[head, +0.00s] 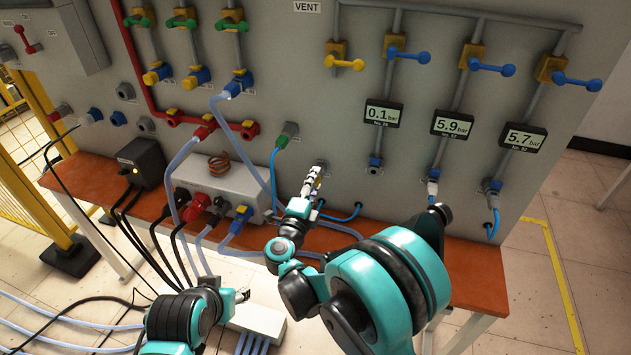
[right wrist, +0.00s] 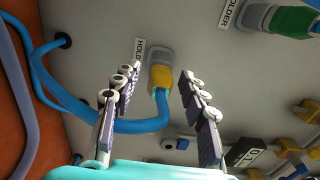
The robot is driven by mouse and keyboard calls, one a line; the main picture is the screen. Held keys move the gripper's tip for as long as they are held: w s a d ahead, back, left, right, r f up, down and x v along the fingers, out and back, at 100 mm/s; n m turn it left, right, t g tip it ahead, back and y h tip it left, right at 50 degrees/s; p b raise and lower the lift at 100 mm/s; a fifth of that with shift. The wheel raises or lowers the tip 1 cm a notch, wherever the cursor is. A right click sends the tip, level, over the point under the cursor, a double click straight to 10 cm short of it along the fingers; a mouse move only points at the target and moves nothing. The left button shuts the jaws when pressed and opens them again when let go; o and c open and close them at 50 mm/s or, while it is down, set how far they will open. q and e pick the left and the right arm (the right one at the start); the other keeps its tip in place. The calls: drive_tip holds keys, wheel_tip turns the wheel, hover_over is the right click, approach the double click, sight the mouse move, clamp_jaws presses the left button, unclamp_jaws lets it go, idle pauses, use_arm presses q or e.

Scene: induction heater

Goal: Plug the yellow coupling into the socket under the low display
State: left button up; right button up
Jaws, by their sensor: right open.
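The yellow coupling (right wrist: 161,77) sits in a grey holder on the wall panel in the right wrist view, with a blue hose (right wrist: 150,124) curving away from it. My right gripper (head: 312,180) is in front of this holder in the head view and hides most of the coupling. In the right wrist view its two fingers (right wrist: 160,85) are spread, one on each side of the coupling, without visible contact. The low display (head: 383,113) reads 0.1 bar. Its socket (head: 375,166) below looks empty. My left gripper (head: 242,295) is low in the head view, mostly hidden by its arm.
Two other displays (head: 452,125) (head: 525,138) read 5.9 and 5.7 bar, with hoses plugged in below. A green coupling (head: 283,140) sits in another holder to the left. A grey box (head: 232,184) with cables stands on the orange bench (head: 478,275).

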drive_tip(key=shift+c, duration=0.4)
clamp_jaws()
drive_tip(key=shift+s, duration=0.1)
drive_tip(key=shift+b+v, duration=0.35)
drive_tip(key=shift+v, duration=2.6)
